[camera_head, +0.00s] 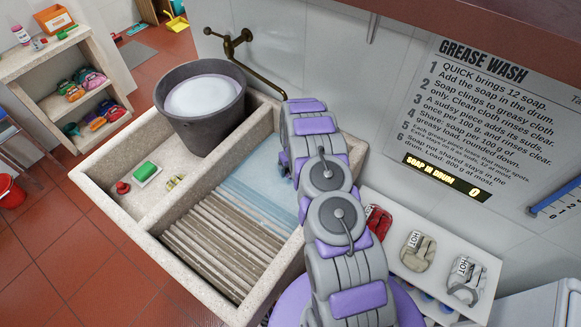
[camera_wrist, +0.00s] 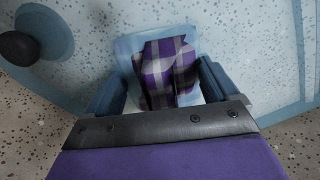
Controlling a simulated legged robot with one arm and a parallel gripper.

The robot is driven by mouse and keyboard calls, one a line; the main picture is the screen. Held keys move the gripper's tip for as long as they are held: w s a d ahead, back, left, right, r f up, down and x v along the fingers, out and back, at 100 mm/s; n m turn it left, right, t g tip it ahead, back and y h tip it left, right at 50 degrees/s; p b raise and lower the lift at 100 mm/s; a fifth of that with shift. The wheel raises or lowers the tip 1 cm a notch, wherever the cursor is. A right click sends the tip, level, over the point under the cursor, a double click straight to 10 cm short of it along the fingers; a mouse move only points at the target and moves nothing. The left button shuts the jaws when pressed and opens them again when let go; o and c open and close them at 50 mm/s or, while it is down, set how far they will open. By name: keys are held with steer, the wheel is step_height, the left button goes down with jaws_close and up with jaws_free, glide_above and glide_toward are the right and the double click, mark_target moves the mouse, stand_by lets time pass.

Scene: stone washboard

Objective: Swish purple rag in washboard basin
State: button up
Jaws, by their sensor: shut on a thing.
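The purple rag (camera_wrist: 165,65), with a purple, grey and white plaid pattern, shows in the wrist view between my gripper's two fingers. My gripper (camera_wrist: 160,88) is shut on it and appears to be in or just above the pale blue water. In the head view my arm hides the gripper and the rag. The washboard basin (camera_head: 80,178) is speckled stone, with a ribbed slope (camera_head: 215,245) at the front and blue water (camera_head: 250,165) at the back of its right compartment. A dark round knob (camera_wrist: 20,48) shows at the wrist view's upper left.
A grey bucket (camera_head: 175,125) with white contents stands in the basin's back left compartment. Green soap (camera_head: 145,171) and a small red item (camera_head: 123,187) lie at the front left. A brass tap (camera_head: 240,40) is above. Folded cloths (camera_head: 418,250) lie on a white shelf at right.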

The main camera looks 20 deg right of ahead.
steer(key=shift+r, duration=0.1)
step_height(320, 180, up, 18)
steer(key=p, duration=0.4)
stand_by(0.8)
stand_by(1.1)
